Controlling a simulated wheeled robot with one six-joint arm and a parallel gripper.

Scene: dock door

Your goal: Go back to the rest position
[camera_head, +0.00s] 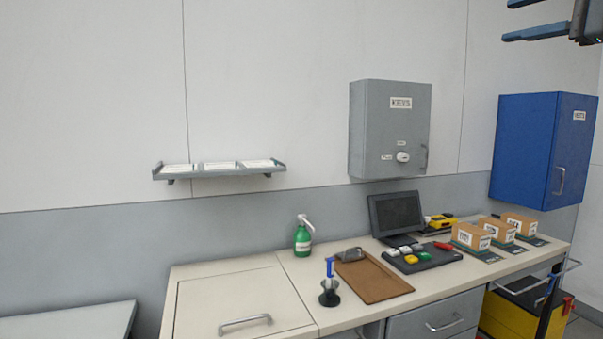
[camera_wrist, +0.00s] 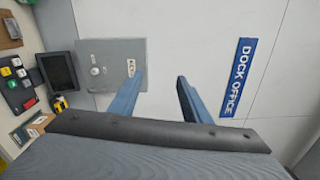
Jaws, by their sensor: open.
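My gripper (camera_head: 530,18) shows at the top right of the head view, high above the blue cabinet and apart from it. Its two blue fingers are spread with nothing between them. In the wrist view my gripper (camera_wrist: 158,88) also stands open and empty, with the white wall behind the gap. The grey wall cabinet (camera_wrist: 112,55) is behind the left finger in that view. The blue DOCK OFFICE sign (camera_wrist: 238,77) is on the wall to the right of the fingers.
The workbench (camera_head: 230,292) holds a green spray bottle (camera_head: 303,239), a clipboard (camera_head: 373,278), a monitor (camera_head: 396,213), a button panel (camera_head: 424,256) and small boxes (camera_head: 472,236). The grey cabinet (camera_head: 385,130), blue cabinet (camera_head: 530,150) and shelf (camera_head: 220,170) project from the wall. The upper wall is clear.

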